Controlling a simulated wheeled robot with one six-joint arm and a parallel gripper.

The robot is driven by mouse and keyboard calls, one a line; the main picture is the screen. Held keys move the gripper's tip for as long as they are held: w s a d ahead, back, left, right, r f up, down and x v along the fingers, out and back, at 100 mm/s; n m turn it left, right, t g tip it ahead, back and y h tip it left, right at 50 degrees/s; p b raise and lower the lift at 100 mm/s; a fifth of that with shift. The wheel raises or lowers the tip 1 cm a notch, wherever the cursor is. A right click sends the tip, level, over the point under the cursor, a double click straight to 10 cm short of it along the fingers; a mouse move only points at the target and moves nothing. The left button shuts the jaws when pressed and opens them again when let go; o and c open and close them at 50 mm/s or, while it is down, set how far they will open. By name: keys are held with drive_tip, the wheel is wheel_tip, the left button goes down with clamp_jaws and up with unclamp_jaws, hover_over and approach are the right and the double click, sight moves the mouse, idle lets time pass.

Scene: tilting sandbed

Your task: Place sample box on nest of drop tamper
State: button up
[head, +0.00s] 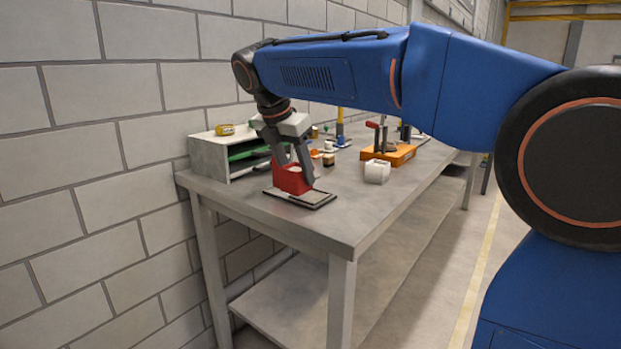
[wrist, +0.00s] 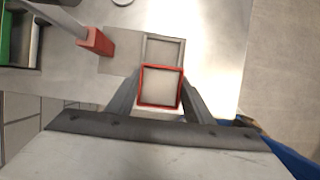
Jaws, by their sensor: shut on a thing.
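The sample box is a small open red-walled box (head: 290,181) with pale material inside. It also shows in the wrist view (wrist: 160,67), where its rim is a red square. My gripper (head: 296,174) is shut on it, with one finger on each side in the wrist view (wrist: 159,97). In the head view the box is at a flat, dark-edged plate (head: 318,201) near the table's end; I cannot tell if it touches it. An orange-based device with upright posts and a red lever (head: 403,155), probably the drop tamper, stands farther along the table. Its nest cannot be made out.
A white block (head: 376,172) stands before the orange device. A grey shelf unit (head: 210,158) with green trays is by the wall. In the wrist view a red-handled tool (wrist: 95,40) lies left of a square frame (wrist: 163,40). The right front tabletop is clear.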

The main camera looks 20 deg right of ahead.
drive_tip(key=w+d, duration=0.1)
drive_tip(key=d, duration=0.1)
drive_tip(key=w+d, duration=0.2)
drive_tip(key=shift+w+d, duration=0.15)
drive_tip(key=shift+d, duration=0.1)
drive_tip(key=shift+f, duration=1.75)
drive_tip(key=shift+f, duration=0.15)
drive_tip(key=o, duration=1.2)
drive_tip(key=v, duration=1.2)
drive_tip(key=shift+d+r, duration=0.1)
drive_tip(key=shift+r, duration=0.1)
